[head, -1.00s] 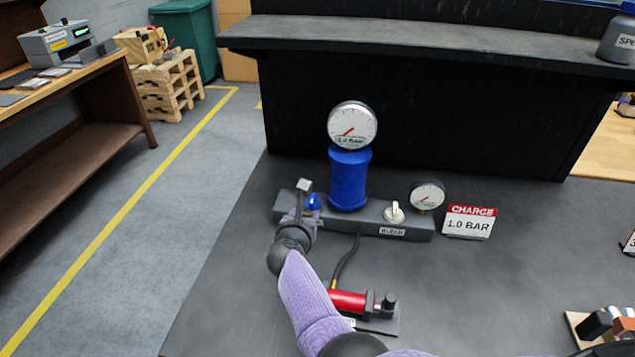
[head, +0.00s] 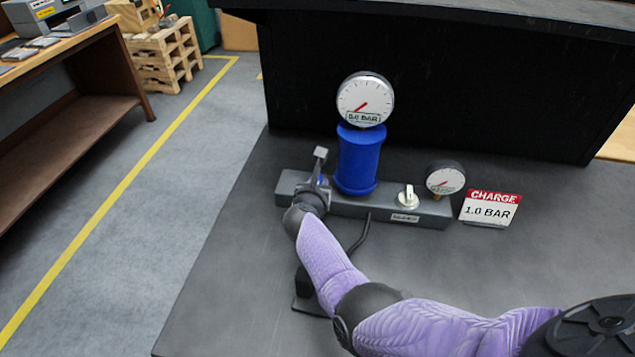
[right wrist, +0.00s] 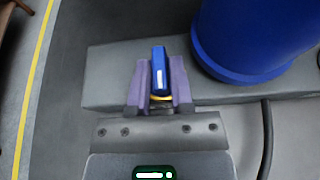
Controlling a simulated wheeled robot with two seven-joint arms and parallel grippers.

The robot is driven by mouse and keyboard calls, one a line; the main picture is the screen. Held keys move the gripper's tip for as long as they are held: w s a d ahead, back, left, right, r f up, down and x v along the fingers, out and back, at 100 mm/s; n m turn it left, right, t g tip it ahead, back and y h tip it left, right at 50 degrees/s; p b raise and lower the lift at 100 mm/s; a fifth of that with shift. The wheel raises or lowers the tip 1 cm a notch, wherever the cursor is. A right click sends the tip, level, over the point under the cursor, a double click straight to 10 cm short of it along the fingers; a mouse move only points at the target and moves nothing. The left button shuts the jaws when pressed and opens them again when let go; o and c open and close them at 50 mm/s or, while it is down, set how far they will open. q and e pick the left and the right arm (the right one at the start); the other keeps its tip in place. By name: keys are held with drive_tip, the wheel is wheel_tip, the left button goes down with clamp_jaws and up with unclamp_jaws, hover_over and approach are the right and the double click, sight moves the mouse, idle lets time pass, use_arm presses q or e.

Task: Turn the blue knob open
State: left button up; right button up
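The blue knob (right wrist: 159,72) stands on the left part of the grey manifold block (head: 425,211). Its handle points away from my gripper in the right wrist view. My right gripper (right wrist: 160,85) has its two purple fingers close on both sides of the handle and looks shut on it; a yellow ring shows between them. In the head view my right gripper (head: 320,182) hides most of the knob. The tall blue cylinder (head: 358,160) stands just right of it, with a large gauge (head: 365,99) on top. My left gripper is not in view.
Right of the cylinder are a white-handled bleed knob (head: 408,197), a small gauge (head: 445,179) and a "CHARGE 1.0 BAR" sign (head: 490,208). A dark hose (head: 360,236) runs down from the block. My right arm covers the front table; the table's right side is mostly clear.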

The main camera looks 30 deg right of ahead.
clamp_jaws()
drive_tip(key=shift+d+r+n+t+y+p, duration=0.1)
drive_tip(key=shift+r+n+t+y+p, duration=0.1)
drive_tip(key=shift+n+t+y+p, duration=0.5)
drive_tip(key=shift+s+d+n+y+p, duration=0.1)
drive_tip(key=shift+n+y+p, duration=0.8)
drive_tip(key=shift+y+p, duration=0.1)
drive_tip(key=shift+d+f+n+t+y+p, duration=0.15)
drive_tip(key=shift+n+t+y+p, duration=0.3)
drive_tip(key=shift+n+y, duration=0.55)
drive_tip(key=shift+n+t+y, duration=0.25)
drive_tip(key=shift+n+y, duration=0.95)
drive_tip(key=shift+y, duration=0.3)
